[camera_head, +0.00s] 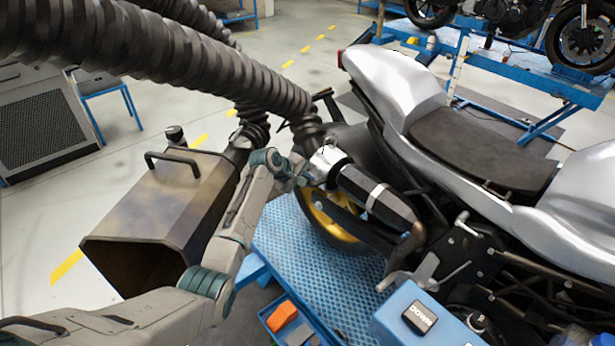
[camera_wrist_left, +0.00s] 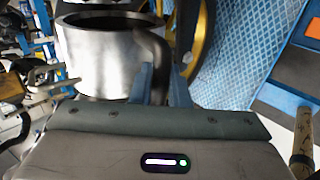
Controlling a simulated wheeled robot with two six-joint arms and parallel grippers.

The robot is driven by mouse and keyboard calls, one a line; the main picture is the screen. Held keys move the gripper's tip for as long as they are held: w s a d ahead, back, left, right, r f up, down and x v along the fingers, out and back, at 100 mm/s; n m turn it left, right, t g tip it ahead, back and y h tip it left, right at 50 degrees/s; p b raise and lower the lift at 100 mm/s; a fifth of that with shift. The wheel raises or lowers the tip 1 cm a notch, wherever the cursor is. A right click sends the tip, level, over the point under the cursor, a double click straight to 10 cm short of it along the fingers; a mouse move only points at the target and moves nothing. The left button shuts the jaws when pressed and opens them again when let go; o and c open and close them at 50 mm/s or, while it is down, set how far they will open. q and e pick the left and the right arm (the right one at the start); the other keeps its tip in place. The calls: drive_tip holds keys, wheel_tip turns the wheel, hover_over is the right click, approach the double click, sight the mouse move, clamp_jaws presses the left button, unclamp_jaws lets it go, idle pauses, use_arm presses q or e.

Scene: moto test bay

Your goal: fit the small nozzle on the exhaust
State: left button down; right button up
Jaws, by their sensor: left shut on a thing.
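The small nozzle (camera_head: 326,158) is a short silver metal cylinder at the end of a black ribbed hose. It is at the rear end of the motorcycle's exhaust (camera_head: 375,196), a dark silencer with a silver band. I cannot tell whether it is around the exhaust end or just in front of it. My left gripper (camera_head: 308,176) is shut on the nozzle's dark bent handle. In the left wrist view the nozzle (camera_wrist_left: 100,62) shows its rim and dark inside, and the blue fingers (camera_wrist_left: 162,84) close on the handle. My right gripper is not in view.
A large box-shaped nozzle (camera_head: 165,205) hangs on another hose at the left. The motorcycle (camera_head: 480,165) stands on a blue lift (camera_head: 325,262). A blue control box (camera_head: 425,318) and a tray with an orange item (camera_head: 281,316) are at the front.

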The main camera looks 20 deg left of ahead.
sight(312, 185)
use_arm(q)
drive_tip(key=shift+s+d+r, duration=0.1)
drive_tip(key=shift+s+d, duration=0.1)
drive_tip(key=shift+d, duration=0.05)
drive_tip(key=shift+s+d+p, duration=0.4)
drive_tip(key=shift+s+d, duration=0.05)
drive_tip(key=shift+d, duration=0.3)
drive_tip(key=shift+s+d+f, duration=0.2)
drive_tip(key=shift+s+d, duration=0.1)
drive_tip(key=shift+d, duration=0.05)
drive_tip(key=s+d+f+p, duration=0.1)
drive_tip(key=s+d, duration=0.2)
drive_tip(key=d, duration=0.2)
drive_tip(key=shift+s+d+p, duration=0.15)
drive_tip(key=shift+s+p, duration=0.15)
drive_tip(key=shift+s, duration=0.1)
idle(0.4)
drive_tip(key=shift+f, duration=0.25)
idle(0.4)
